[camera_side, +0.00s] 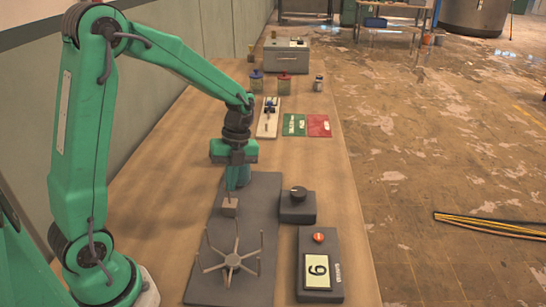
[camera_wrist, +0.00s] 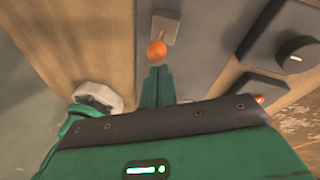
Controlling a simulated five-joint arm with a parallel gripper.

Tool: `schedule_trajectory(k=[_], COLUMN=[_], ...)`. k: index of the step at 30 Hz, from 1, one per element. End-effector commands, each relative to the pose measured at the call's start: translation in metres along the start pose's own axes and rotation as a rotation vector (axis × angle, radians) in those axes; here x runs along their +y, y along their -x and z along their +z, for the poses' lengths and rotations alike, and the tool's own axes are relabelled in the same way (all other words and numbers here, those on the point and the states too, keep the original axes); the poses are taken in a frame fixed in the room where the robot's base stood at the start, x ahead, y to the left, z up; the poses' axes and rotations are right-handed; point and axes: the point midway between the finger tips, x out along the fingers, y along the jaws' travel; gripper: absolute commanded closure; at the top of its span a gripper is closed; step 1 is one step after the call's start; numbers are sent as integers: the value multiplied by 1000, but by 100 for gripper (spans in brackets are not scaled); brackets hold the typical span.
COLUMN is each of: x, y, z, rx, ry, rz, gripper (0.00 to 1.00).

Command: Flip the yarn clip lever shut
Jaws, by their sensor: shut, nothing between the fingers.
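The yarn clip appears to be the small grey block (camera_side: 230,207) on the dark grey base plate (camera_side: 262,190), behind the spoked winder (camera_side: 232,260). In the wrist view the block (camera_wrist: 165,27) has an orange knob (camera_wrist: 157,50) on its near side, which looks like the lever's end. In the wrist view the fingertips (camera_wrist: 157,70) are right by the orange knob. I cannot tell whether they touch it. The lever's angle is hidden in the side view.
A knob box (camera_side: 297,207) and a counter with a red button (camera_side: 320,268) stand right of the plate. Farther back are red (camera_side: 319,126) and green (camera_side: 294,125) cards, jars (camera_side: 285,84) and a grey box (camera_side: 286,54).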

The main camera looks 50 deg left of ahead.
Motion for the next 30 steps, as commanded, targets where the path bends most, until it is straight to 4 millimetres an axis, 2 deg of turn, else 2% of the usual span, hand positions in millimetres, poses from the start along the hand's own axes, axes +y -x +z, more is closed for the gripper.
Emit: schedule_trajectory(k=[30], x=[-6], y=[5], z=[14], rx=[6], ry=[0], rz=[-2], gripper=[100])
